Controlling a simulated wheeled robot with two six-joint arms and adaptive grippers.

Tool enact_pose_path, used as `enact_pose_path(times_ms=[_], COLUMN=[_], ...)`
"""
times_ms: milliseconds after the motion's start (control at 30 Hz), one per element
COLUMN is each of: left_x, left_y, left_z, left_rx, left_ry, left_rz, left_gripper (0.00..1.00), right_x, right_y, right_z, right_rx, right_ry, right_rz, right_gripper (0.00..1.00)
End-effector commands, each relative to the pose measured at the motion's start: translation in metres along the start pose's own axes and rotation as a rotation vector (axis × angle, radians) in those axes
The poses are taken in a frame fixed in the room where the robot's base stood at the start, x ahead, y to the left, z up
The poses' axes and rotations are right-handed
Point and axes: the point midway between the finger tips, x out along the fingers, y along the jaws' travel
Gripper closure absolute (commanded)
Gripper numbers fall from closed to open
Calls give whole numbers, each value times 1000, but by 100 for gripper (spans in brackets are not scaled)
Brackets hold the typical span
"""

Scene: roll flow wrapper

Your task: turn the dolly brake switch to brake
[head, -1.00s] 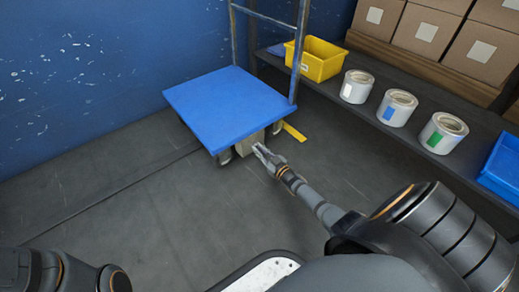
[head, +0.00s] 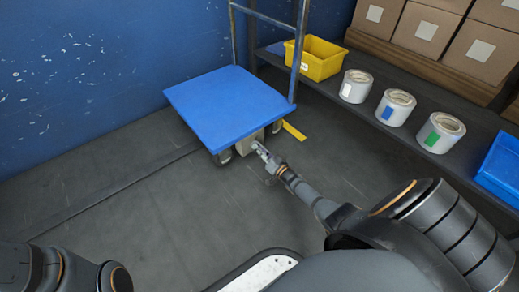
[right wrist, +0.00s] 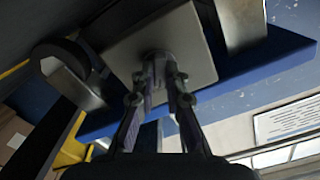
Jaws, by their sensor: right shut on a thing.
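The blue dolly (head: 228,105) stands on the floor by the wall. A beige-grey brake box (head: 250,142) hangs under its near edge. My right gripper (head: 259,147) reaches up to this box from the lower right. In the right wrist view, the gripper (right wrist: 160,75) is shut on the small round brake switch (right wrist: 155,57) in the middle of the box's plate (right wrist: 190,45). The fingertips hide most of the switch, so I cannot tell its setting. My left arm shows at the lower left of the head view, but its gripper is out of view.
A yellow strip (head: 294,130) shows beside the dolly. The floor (head: 130,215) left of the dolly is clear.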

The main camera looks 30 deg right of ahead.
Motion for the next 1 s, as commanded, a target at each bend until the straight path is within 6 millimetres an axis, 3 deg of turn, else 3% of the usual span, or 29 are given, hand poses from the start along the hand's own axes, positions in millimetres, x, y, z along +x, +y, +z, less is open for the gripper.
enact_pose_path(times_ms=[467, 500, 667, 1000], left_x=[0, 0, 0, 0], left_y=[0, 0, 0, 1], left_z=[0, 0, 0, 0], left_rx=[0, 0, 0, 1], left_ry=[0, 0, 1, -1], left_rz=[1, 1, 1, 4], left_gripper=[60, 60, 60, 60], right_x=[-1, -1, 0, -4], right_y=[0, 0, 0, 1], right_z=[1, 1, 1, 1], right_rx=[16, 16, 16, 14], right_ry=[-1, -1, -1, -1], right_rz=[1, 1, 1, 1], right_gripper=[100, 87, 65, 65])
